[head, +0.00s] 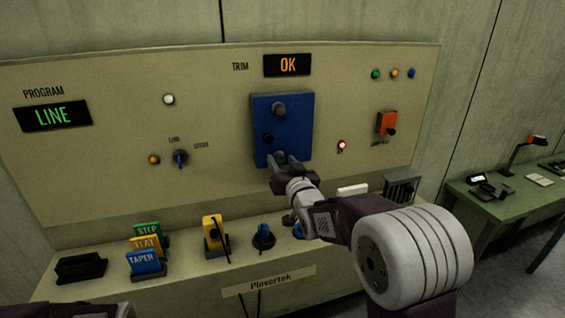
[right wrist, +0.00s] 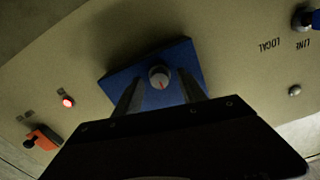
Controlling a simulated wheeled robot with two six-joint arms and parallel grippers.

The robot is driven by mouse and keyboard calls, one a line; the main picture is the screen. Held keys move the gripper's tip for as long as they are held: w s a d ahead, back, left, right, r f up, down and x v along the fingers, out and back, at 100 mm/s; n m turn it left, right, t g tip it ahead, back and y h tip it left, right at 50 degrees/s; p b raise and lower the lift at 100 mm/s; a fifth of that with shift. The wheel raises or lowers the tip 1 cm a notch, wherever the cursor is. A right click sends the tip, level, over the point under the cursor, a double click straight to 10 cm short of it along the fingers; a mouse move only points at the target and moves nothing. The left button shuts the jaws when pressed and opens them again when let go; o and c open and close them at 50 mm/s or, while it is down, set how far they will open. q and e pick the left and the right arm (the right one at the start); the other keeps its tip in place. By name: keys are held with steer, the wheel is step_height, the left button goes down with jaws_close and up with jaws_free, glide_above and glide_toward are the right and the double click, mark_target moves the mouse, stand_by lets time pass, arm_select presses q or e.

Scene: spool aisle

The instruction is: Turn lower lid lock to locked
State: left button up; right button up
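The blue lid (head: 297,136) is on the cream panel below the OK display. My right gripper (head: 279,158) is just below and in front of the lower lock. Contact cannot be told. My left gripper is out of view.
A red lamp (head: 342,145) and an orange switch (head: 387,123) are right of the lid. A LINE/LOCAL selector (head: 180,157) is to the left. The ledge holds coloured tags (head: 146,262), a yellow device (head: 214,235) and a dark blue knob (head: 263,236).

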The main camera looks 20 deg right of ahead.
jaws_close()
steer(key=n+b, duration=0.2)
steer(key=n, duration=0.1)
steer(key=shift+f+b, duration=0.2)
steer(key=shift+b, duration=0.2)
steer(key=n+b, duration=0.4)
steer(key=n, duration=0.1)
steer(key=n+b, duration=0.4)
steer(key=n, duration=0.1)
steer(key=shift+n, duration=0.4)
steer(key=shift+n+b, duration=1.9)
steer(key=shift+n, duration=0.2)
steer(key=shift+r, duration=0.1)
